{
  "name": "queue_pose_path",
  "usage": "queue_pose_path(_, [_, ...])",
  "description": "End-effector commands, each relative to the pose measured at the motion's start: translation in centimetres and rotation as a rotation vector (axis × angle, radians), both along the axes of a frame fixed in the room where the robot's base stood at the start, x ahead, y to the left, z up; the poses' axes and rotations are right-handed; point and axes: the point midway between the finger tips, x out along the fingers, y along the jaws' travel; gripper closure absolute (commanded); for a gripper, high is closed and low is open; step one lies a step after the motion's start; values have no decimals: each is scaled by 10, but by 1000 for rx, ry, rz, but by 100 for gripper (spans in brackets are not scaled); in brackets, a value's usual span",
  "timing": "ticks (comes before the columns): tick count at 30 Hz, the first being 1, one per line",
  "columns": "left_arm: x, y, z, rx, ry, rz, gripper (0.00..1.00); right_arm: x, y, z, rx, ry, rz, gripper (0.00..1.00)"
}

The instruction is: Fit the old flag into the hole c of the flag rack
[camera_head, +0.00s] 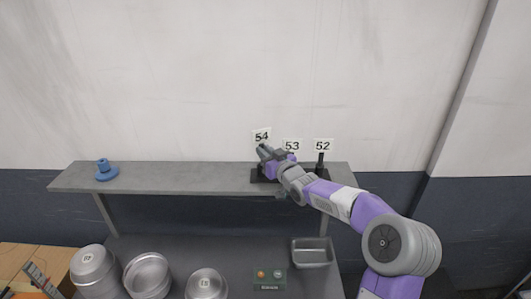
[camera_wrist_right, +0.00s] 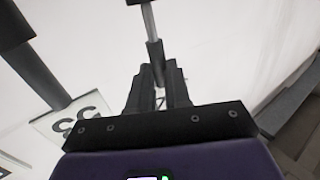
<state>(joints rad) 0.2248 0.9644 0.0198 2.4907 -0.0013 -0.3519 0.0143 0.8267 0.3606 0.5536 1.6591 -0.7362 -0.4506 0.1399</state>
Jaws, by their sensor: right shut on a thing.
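My right gripper (camera_head: 264,151) is over the left end of the flag rack (camera_head: 256,178), a dark base on the grey shelf. In the wrist view my right gripper (camera_wrist_right: 155,75) is shut on a thin grey pole (camera_wrist_right: 153,48) with a dark top. A white card marked 54 (camera_head: 261,135) shows just above the gripper, slightly tilted; I take it as the held flag's. Cards 53 (camera_head: 292,145) and 52 (camera_head: 323,145) stand to the right. The arm hides much of the rack, its holes and the pole's lower end. My left gripper is not in view.
A blue stepped object (camera_head: 106,171) stands at the shelf's left end. Round metal pans (camera_head: 148,273), a rectangular metal tray (camera_head: 313,252) and a small button panel (camera_head: 270,276) are on the lower surface. The shelf's middle is clear; the wall is behind.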

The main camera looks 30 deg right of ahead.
Motion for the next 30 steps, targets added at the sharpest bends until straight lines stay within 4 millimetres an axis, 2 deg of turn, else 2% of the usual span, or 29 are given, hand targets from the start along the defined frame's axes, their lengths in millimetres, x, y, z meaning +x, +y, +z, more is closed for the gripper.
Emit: queue_pose_path(30, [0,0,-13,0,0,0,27,0,0,-15,0,0,0,100])
